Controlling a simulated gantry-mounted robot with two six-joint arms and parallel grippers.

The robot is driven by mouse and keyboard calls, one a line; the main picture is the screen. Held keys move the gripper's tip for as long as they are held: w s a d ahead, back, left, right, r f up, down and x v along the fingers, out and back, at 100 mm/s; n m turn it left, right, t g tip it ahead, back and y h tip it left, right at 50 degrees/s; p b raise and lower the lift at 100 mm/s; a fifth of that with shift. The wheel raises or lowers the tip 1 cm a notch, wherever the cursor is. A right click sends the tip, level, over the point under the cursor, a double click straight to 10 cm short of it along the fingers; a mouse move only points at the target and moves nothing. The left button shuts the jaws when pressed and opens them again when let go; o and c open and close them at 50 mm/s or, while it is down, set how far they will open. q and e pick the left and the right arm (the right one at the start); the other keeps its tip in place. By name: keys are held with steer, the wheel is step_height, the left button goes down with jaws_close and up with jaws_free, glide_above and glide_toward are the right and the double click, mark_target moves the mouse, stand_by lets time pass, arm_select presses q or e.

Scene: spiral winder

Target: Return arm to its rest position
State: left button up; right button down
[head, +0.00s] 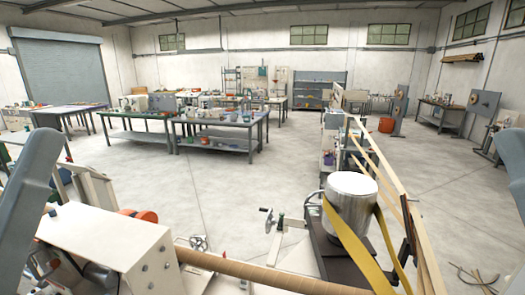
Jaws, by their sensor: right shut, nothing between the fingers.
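The spiral winder (105,240) has a cream housing at the lower left. A long brown tube (270,275) runs from it to the right. A silver drum (350,203) with a yellow belt (345,236) around it stands right of centre.
A hand crank (267,218) and a handwheel (198,242) stick up near the tube. Long wooden rails (385,172) run behind the drum. Workbenches (215,125) with tools stand further back. The concrete floor (225,190) between them and the winder is clear.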

step_height(320, 180, up, 22)
steer(key=f+p, duration=0.1)
steer(key=p, duration=1.7)
step_height(320, 180, down, 45)
steer(key=b, duration=4.5)
steer(key=shift+r, duration=0.2)
